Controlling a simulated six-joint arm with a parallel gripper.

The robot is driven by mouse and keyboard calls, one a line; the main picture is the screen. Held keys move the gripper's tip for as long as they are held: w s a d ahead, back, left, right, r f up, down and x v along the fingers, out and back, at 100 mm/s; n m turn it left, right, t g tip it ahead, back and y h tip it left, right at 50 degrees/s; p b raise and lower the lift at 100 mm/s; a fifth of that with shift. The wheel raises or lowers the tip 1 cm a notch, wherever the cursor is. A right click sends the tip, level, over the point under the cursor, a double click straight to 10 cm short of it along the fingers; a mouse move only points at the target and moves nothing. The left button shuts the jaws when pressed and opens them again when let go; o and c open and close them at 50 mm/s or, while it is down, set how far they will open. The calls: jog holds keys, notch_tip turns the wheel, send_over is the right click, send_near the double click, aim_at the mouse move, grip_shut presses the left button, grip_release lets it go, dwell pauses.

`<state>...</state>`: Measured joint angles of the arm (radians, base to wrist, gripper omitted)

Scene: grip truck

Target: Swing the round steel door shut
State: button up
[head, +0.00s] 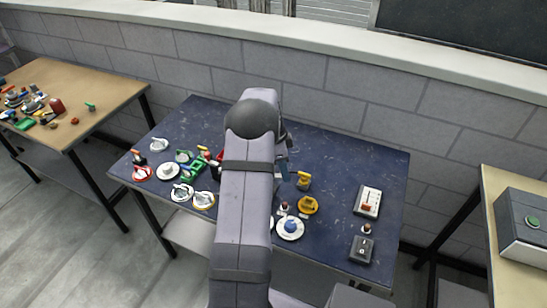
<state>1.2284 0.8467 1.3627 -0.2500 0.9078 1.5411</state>
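I cannot make out a round steel door in the head view. My arm rises through the middle of the picture and hides part of the dark blue table (335,150). My gripper (284,167) shows only as a small part beside the arm, over the table. Its fingers are mostly hidden, so I cannot see whether they are open or shut, or whether they touch anything.
A grey box with a green button (532,222) stands on the right table. The blue table's back right is clear.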

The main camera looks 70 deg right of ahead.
jog(key=shift+r+p, duration=2.5)
jog(key=shift+r, duration=1.5)
